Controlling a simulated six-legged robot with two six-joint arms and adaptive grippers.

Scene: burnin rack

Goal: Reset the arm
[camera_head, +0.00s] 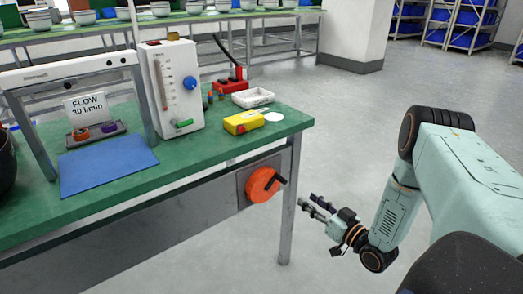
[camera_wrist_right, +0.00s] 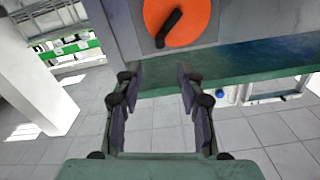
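My right gripper (camera_head: 316,207) is beside the front right corner of the green workbench, a little to the right of an orange round knob with a black handle (camera_head: 262,185) on the bench's front panel. In the right wrist view the fingers (camera_wrist_right: 160,85) are apart with nothing between them. The orange knob (camera_wrist_right: 180,18) lies beyond the fingertips there, and the fingers do not touch it. My left gripper is not in either view.
The green bench (camera_head: 100,200) holds a white flow meter (camera_head: 172,88), a "FLOW 30 l/min" sign (camera_head: 86,107), a blue mat (camera_head: 105,165), a yellow device (camera_head: 243,122) and a white tray (camera_head: 252,97). A bench leg (camera_head: 289,215) stands close to my right gripper. Grey floor to the right is clear.

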